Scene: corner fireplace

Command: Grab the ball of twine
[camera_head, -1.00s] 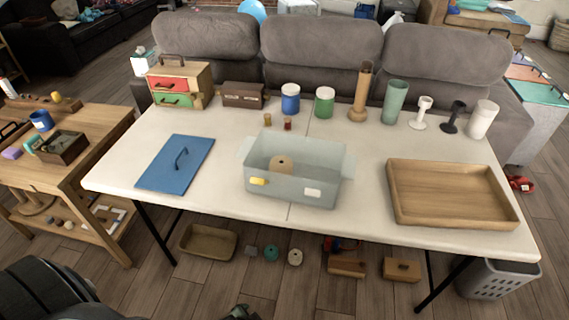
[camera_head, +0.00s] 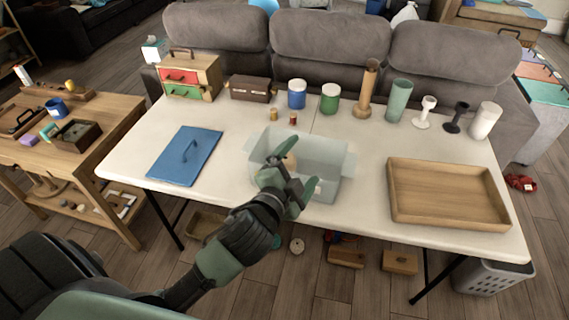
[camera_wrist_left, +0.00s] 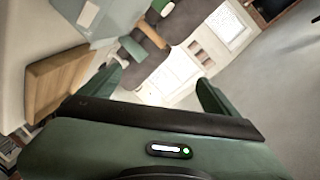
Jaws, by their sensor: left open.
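A tan ball of twine (camera_head: 291,161) sits inside the translucent bin (camera_head: 332,165) in the middle of the white table. In the head view it is mostly hidden behind my left gripper (camera_head: 295,170). That gripper is open and empty, in front of the bin in the picture; its exact height there is hard to tell. In the left wrist view my left gripper (camera_wrist_left: 157,86) has its two fingers wide apart with nothing between them. A corner of the bin shows at that view's top left, with the twine out of sight. My right gripper is not in view.
A blue lid (camera_head: 184,156) lies left of the bin, and a wooden tray (camera_head: 448,222) lies to its right. Jars, a vase, a drawer box (camera_head: 190,75) and candle holders line the table's back. Two small spools (camera_head: 274,115) stand behind the bin.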

